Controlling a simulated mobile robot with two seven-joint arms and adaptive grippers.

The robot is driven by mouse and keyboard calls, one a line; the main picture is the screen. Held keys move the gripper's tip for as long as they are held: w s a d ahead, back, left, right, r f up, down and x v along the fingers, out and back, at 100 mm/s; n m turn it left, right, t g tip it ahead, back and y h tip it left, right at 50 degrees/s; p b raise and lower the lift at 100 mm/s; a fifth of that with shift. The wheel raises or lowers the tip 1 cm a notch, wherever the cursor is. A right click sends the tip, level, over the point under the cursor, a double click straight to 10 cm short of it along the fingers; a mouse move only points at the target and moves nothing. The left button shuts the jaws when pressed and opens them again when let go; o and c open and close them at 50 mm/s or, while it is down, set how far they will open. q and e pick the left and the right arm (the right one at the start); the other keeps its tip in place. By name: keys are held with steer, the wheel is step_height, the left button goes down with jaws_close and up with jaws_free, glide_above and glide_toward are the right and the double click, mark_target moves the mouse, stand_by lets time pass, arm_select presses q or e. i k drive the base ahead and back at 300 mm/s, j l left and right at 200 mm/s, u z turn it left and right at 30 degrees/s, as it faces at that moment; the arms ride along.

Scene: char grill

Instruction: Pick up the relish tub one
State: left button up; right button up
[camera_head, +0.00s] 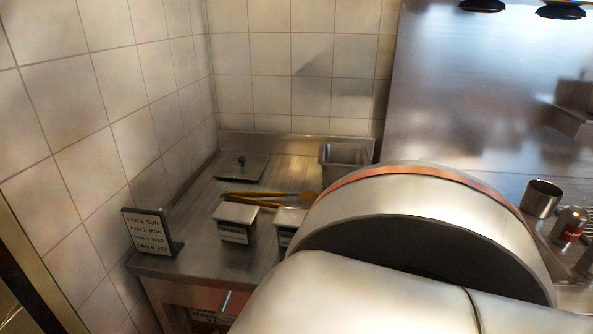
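Two small metal tubs with pale lids and dark front labels stand on the steel counter. The left tub (236,222) is in full view. The right tub (288,217) is partly hidden behind a large link of my own arm, which fills the lower middle and right of the head view. The label print is too small to read, so I cannot tell which tub is the relish one. Neither of my grippers shows in the view.
A black sign (150,231) stands at the counter's left front edge. Behind the tubs lie long yellow-handled tools (262,199), a flat lid with a knob (241,167) and a steel pan (344,156). A metal cup (541,198) and a red-labelled container (570,225) stand at right. Tiled walls bound the counter.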

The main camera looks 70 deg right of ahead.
mark_target(237, 224)
steer(key=z, duration=0.4)
steer(key=i+z, duration=0.15)
steer(key=z, duration=0.65)
steer(key=i+z, duration=0.1)
steer(key=z, duration=0.3)
